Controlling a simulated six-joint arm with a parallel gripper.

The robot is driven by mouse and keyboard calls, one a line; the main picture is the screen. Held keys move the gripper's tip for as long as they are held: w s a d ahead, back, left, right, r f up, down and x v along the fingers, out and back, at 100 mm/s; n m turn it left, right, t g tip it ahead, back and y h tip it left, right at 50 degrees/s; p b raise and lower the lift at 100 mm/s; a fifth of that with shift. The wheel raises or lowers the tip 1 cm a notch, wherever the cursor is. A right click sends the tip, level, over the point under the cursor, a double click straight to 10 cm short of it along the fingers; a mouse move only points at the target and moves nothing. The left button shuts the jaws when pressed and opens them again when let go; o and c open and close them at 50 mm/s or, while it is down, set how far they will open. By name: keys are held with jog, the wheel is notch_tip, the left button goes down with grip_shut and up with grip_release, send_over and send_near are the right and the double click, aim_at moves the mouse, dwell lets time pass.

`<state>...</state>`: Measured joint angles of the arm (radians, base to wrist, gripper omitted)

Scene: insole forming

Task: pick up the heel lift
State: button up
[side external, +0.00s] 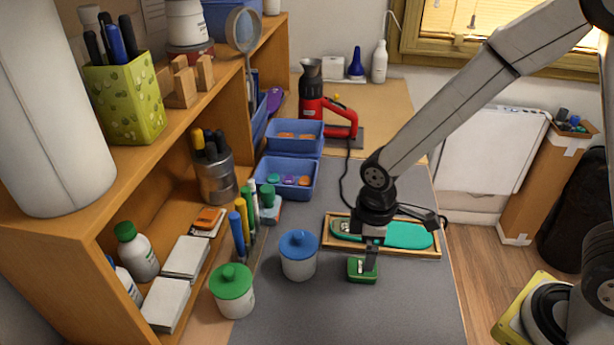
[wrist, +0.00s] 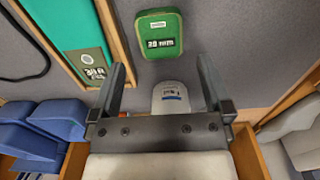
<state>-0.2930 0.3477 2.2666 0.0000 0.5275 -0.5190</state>
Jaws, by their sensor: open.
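The heel lift (side external: 360,271) is a small green block with rounded corners and a pale label on top. It rests on the grey mat beside the wooden tray. In the wrist view the heel lift (wrist: 160,33) lies past the fingertips, with a "20 mm" label. My gripper (side external: 370,258) points down at the heel lift and overlaps its right part in the side view; contact cannot be told. In the wrist view my gripper (wrist: 162,70) has its fingers wide apart, with nothing clamped between them.
The wooden tray (side external: 385,254) with a teal insole (side external: 408,236) lies just behind. A blue-lidded jar (side external: 299,258) and a green-lidded jar (side external: 233,292) stand left. Blue bins (side external: 284,192) are farther back. The front mat is clear.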

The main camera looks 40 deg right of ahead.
aim_at(362, 270)
jog(key=shift+f, duration=0.5)
jog(key=shift+f, duration=0.1)
jog(key=shift+f, duration=2.5)
jog(key=c, duration=1.1)
